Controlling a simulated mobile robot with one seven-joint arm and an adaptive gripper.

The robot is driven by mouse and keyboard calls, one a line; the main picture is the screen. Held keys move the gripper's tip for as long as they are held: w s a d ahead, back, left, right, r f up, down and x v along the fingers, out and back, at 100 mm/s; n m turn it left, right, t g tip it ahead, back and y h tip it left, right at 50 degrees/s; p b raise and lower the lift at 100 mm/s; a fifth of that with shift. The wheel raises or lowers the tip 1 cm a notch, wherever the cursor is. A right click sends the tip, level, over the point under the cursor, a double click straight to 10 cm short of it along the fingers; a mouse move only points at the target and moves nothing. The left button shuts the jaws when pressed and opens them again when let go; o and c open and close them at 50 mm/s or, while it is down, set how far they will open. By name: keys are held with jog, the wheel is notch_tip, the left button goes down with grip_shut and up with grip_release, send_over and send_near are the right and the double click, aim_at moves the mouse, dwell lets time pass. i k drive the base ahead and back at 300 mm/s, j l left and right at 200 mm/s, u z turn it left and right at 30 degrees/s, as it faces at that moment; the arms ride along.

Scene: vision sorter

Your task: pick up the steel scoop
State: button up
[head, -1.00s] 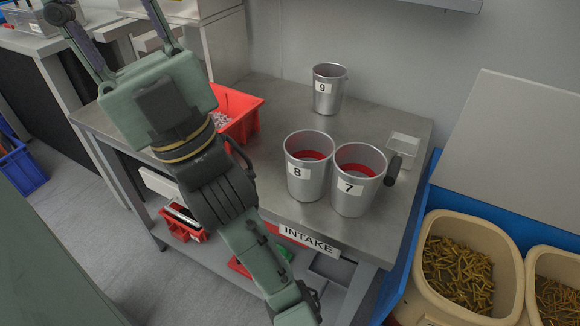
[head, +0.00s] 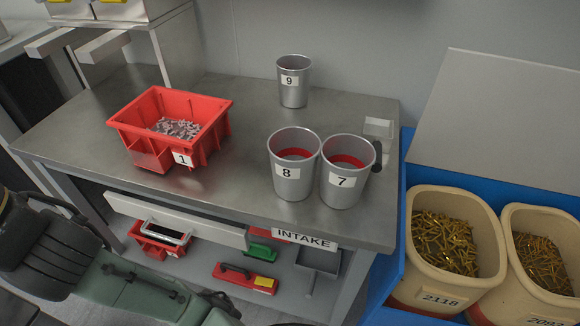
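The steel scoop (head: 379,127) lies on the steel INTAKE table, near its right edge. Its pale metal pan shows behind and to the right of can 7 (head: 346,193). Its black handle points toward the front, and can 7 partly hides it. My arm shows at the lower left, well away from the scoop and in front of the table. The fingers of my gripper are outside the picture.
Can 8 (head: 291,186) stands close beside can 7, and can 9 (head: 293,95) stands at the back. A red bin (head: 205,150) of small metal parts sits on the table's left. Beige tubs (head: 441,285) of brass pieces stand right of the table. The table's middle (head: 240,130) is clear.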

aim_at(379, 132)
jog(key=l+z, duration=0.45)
jog(key=i+l+z, duration=0.1)
jog(key=l+z, duration=0.4)
jog(key=l, duration=0.2)
